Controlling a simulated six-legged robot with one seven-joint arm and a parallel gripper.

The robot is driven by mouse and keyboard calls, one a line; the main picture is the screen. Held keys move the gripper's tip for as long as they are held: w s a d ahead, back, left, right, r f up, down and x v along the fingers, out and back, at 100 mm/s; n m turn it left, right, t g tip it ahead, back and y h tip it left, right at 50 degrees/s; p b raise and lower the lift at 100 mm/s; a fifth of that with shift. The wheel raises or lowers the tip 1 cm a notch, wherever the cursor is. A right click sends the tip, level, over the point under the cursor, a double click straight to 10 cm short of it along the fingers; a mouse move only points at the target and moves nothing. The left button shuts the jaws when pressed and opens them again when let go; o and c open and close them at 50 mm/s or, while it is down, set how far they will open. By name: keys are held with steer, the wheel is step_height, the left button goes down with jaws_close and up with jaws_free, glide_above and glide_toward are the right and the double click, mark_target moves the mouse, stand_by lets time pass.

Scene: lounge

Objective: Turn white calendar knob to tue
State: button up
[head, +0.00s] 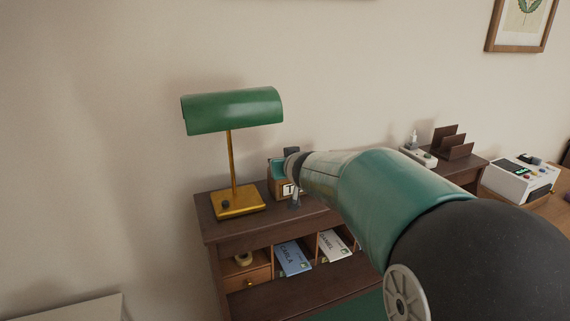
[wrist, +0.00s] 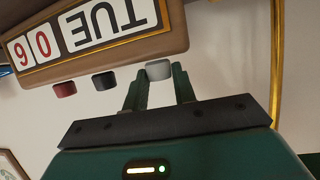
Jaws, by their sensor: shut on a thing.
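The wooden block calendar (wrist: 165,43) appears upside down in the wrist view, its day card (wrist: 104,20) reading TUE beside cards with red digits. The white knob (wrist: 158,69) is on its edge, at the right of a row with a black and a red knob. My gripper (wrist: 158,79) has its two green fingers on either side of the white knob and is shut on it. In the head view the calendar (head: 277,187) stands on the desk, partly hidden by my arm; the knobs cannot be made out there.
A green lamp (head: 233,110) with a brass base (head: 237,203) stands left of the calendar on the dark wooden desk (head: 225,228). Envelopes (head: 293,258) fill the cubbies below. A letter rack (head: 453,142) and a white device (head: 518,178) are to the right. The wall is close behind.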

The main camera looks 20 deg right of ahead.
steer(key=o, duration=1)
steer(key=v, duration=1.3)
steer(key=shift+s+r, duration=0.15)
steer(key=shift+s, duration=0.2)
